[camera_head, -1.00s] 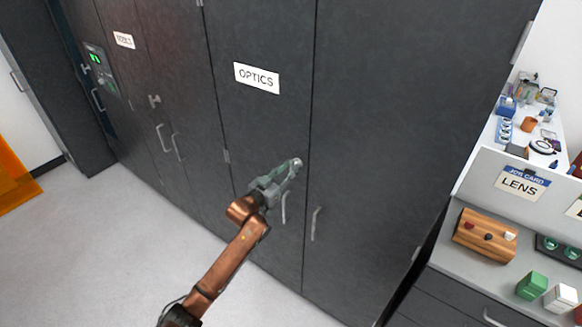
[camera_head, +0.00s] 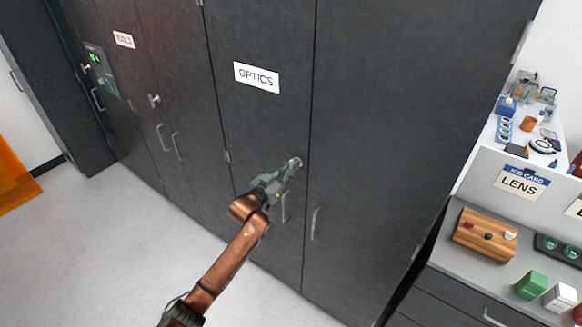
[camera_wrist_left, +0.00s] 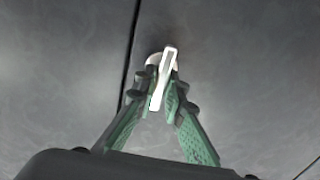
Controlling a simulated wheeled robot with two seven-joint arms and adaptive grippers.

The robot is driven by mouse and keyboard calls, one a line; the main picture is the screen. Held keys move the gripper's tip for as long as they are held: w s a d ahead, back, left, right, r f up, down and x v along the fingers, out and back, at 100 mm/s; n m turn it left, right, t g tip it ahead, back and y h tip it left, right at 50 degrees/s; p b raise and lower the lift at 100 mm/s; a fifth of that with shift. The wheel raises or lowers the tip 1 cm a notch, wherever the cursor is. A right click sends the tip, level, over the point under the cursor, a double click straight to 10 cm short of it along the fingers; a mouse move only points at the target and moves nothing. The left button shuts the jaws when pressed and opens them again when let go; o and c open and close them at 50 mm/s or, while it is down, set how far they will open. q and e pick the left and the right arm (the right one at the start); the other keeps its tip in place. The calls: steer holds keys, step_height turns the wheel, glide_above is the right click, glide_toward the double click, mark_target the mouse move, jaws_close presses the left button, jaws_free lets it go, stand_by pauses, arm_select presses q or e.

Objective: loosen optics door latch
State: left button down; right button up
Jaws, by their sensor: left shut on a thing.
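The optics door (camera_head: 258,125) is a dark grey cabinet door with a white OPTICS label (camera_head: 257,77). Its latch is a small pale metal lever (camera_wrist_left: 163,78) on a round base, near the seam with the neighbouring door in the left wrist view. My left gripper (camera_head: 292,165) is at the latch, with its green-padded fingers shut on the lever, one on each side. In the left wrist view the left gripper (camera_wrist_left: 163,98) covers part of the lever, which stands slightly tilted. In the head view the gripper mostly hides the latch. My right gripper is not in view.
Bar handles (camera_head: 284,206) hang just below my left gripper, one on each door. Another latch (camera_head: 154,99) is on the cabinet to the left. A counter with a wooden block (camera_head: 485,235) and small boxes stands at the right.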

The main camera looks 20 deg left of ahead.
arm_select(q)
steer(key=shift+a+n+p, duration=0.1)
steer(key=shift+n+p, duration=0.2)
steer(key=shift+p, duration=0.05)
steer(key=shift+r+n+p, duration=0.2)
steer(key=shift+n+p, duration=0.7)
steer(key=shift+p, duration=0.05)
steer(key=n+p, duration=0.2)
steer(key=shift+a+n, duration=0.1)
steer(key=shift+n, duration=0.2)
steer(key=n+p, duration=0.2)
steer(key=shift+w+a+n, duration=0.1)
steer(key=shift+n, duration=0.3)
steer(key=n, duration=0.1)
steer(key=n+p, duration=0.1)
steer(key=n, duration=0.1)
steer(key=n+p, duration=0.1)
steer(key=shift+a+f+n, duration=0.1)
steer(key=shift+f+n, duration=0.15)
steer(key=shift+n, duration=0.05)
steer(key=shift+f+n+p, duration=0.15)
steer(key=shift+n+p, duration=0.45)
steer(key=shift+n, duration=0.65)
steer(key=shift+f+n+p, duration=0.1)
steer(key=shift+n+p, duration=0.5)
steer(key=shift+n, duration=0.65)
